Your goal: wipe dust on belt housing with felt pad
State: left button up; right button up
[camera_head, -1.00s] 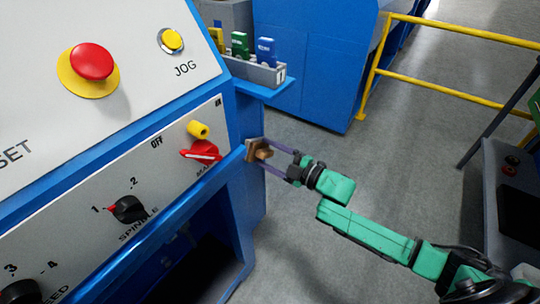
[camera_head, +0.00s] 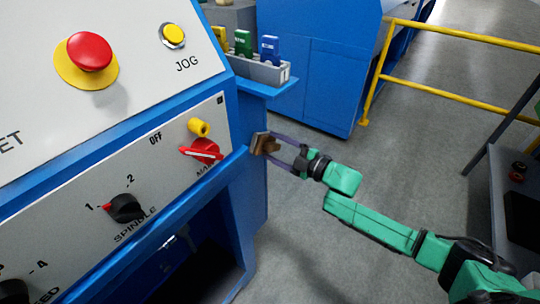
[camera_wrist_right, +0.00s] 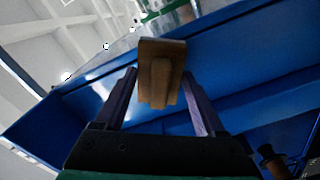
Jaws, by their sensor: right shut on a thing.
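The felt pad (camera_head: 262,143) is a brown block with a wooden grip, at the right edge of the blue control cabinet (camera_head: 250,170). My right gripper (camera_head: 275,146) is shut on its grip. In the right wrist view, the pad (camera_wrist_right: 163,50) stands out beyond the two dark fingers, with blue machine surfaces behind it. I cannot tell whether the pad touches the cabinet. I cannot tell which surface is the belt housing, and no dust is clearly visible. My left gripper is not in view.
A grey rack (camera_head: 262,72) of coloured blocks sits on a blue shelf above the pad. The panel carries a red emergency button (camera_head: 89,51) and a red knob (camera_head: 204,151). A yellow railing (camera_head: 460,100) stands at the right. Open grey floor lies between.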

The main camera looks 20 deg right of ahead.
aim_at(261, 151)
jog(key=shift+w+d, duration=0.15)
jog(key=shift+d, duration=0.05)
jog(key=shift+w, duration=0.1)
jog(key=shift+s+a+r+p, duration=0.15)
jog(key=shift+s+a+p, duration=0.15)
jog(key=shift+a+p, duration=0.15)
jog(key=shift+s+a+p, duration=0.65)
jog(key=shift+s+a, duration=0.3)
jog(key=shift+a, duration=0.3)
jog(key=shift+s+d+p, duration=0.35)
jog(key=shift+s+p, duration=0.2)
jog(key=p+v, duration=0.2)
jog(key=v, duration=0.2)
jog(key=shift+s+d, duration=0.15)
jog(key=shift+d, duration=0.05)
